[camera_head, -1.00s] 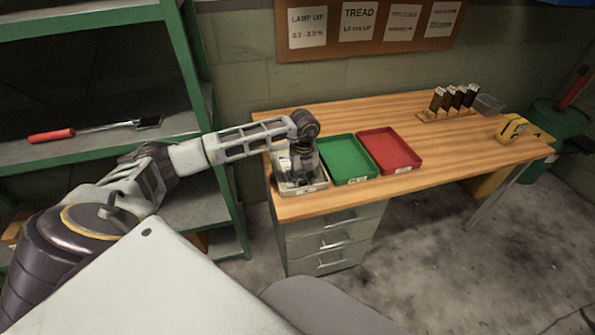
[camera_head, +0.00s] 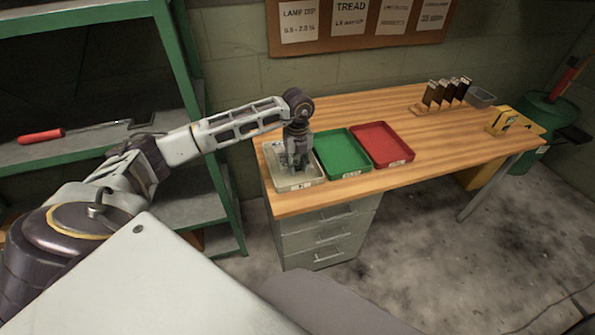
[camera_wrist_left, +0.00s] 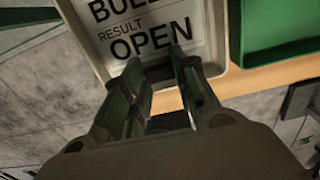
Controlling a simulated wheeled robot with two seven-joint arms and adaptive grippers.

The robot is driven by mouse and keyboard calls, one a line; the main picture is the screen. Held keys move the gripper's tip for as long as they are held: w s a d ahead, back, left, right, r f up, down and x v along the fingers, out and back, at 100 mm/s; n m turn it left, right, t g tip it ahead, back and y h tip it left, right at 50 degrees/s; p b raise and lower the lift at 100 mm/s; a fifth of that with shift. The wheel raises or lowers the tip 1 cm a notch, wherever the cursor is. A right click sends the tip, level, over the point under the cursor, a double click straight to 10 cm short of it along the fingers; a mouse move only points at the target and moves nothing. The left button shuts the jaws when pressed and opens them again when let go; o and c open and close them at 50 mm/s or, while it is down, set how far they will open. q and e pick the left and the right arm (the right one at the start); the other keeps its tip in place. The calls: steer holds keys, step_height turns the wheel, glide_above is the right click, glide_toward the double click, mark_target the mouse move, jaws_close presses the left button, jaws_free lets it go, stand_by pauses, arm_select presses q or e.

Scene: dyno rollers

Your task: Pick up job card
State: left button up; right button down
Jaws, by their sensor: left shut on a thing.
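The job card (camera_wrist_left: 150,20) is white with dark print, reading "RESULT OPEN" in the left wrist view. It shows in the pale grey tray (camera_head: 300,185) at the left end of the bench. My left gripper (camera_head: 298,168) points down over that tray. In the left wrist view its two fingers (camera_wrist_left: 165,65) are shut on the card's near edge. In the head view the gripper hides part of the card, and I cannot tell how far the card is off the tray floor. My right gripper is out of view.
A green tray (camera_head: 345,172) and a red tray (camera_head: 401,162) stand right of the grey one on the wooden bench (camera_head: 400,107). A rack of dark upright items (camera_head: 446,91) and a yellow item (camera_head: 498,122) are farther right. A green shelf (camera_head: 80,150) stands at left.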

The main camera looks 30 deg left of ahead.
arm_select(q)
steer(key=shift+r, duration=2.55)
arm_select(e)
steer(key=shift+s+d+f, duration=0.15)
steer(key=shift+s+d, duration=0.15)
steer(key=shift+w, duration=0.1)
